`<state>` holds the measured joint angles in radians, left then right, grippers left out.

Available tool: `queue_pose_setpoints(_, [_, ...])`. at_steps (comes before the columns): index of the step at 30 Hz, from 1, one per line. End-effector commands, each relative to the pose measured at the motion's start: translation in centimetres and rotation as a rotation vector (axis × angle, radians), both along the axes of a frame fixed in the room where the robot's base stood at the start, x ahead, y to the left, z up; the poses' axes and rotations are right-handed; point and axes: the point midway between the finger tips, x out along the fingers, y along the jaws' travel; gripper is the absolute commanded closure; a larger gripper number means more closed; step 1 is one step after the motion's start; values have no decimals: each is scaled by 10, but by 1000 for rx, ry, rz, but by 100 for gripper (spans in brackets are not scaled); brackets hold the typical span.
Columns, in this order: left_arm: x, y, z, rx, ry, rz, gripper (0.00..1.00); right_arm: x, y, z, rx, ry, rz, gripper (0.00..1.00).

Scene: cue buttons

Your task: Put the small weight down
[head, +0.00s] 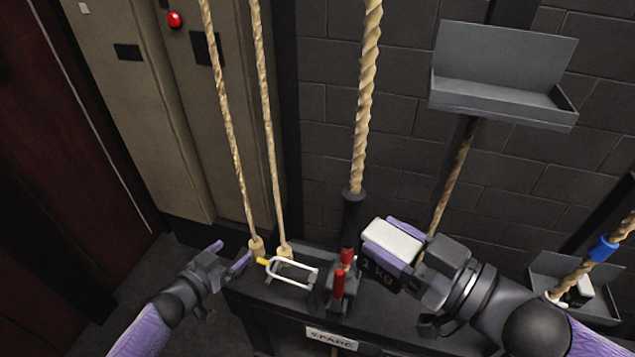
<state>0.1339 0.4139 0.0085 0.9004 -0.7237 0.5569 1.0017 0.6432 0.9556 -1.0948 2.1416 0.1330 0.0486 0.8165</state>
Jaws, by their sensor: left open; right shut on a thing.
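The small weight is a dark block with a pale top (392,241), marked "1 kg" on its front. My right gripper (408,243) is shut on it and holds it in front of the wall, over or near the dark bench at the lower middle. The weight hides part of what lies behind it. My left gripper (231,257) is open and empty, at the bench's left end, close to the foot of the two thin ropes.
A lower tray (580,312) stands at right by a rope with a blue band (603,248). A thick rope (367,100), a red-handled lever (338,284) and a white wire loop (292,283) are at the bench (262,303).

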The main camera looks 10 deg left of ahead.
Motion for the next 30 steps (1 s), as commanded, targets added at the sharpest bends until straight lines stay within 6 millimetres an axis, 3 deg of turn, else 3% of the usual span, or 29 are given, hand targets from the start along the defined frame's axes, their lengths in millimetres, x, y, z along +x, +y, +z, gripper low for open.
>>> queue_pose_setpoints(1, [19,-6,31,-9,-67,-83,6,0,0,2,3,-4,2,100])
queue_pose_setpoints(3, [37,-37,65,-1,-127,-269,6,0,0,2,3,-4,2,100])
queue_pose_setpoints(6, [50,-74,108,40,-156,-535,6,0,0,2,3,-4,2,100])
queue_pose_setpoints(9, [50,-102,144,144,-87,-815,6,0,0,2,3,-4,2,100])
queue_pose_setpoints(12, [43,-108,165,294,80,-1001,6,0,0,2,3,-4,2,100])
queue_pose_setpoints(15, [37,-94,183,466,304,-1068,6,0,0,2,3,-4,2,100])
queue_pose_setpoints(18, [25,-133,194,376,267,-1284,6,0,0,2,3,-4,2,100])
queue_pose_setpoints(22, [7,-170,220,272,186,-1549,6,0,0,2,3,-4,2,100])
queue_pose_setpoints(27, [-10,-191,251,177,94,-1772,6,0,0,2,3,-4,2,100])
queue_pose_setpoints(30, [-16,-198,257,151,68,-1825,6,0,0,2,3,-4,2,100])
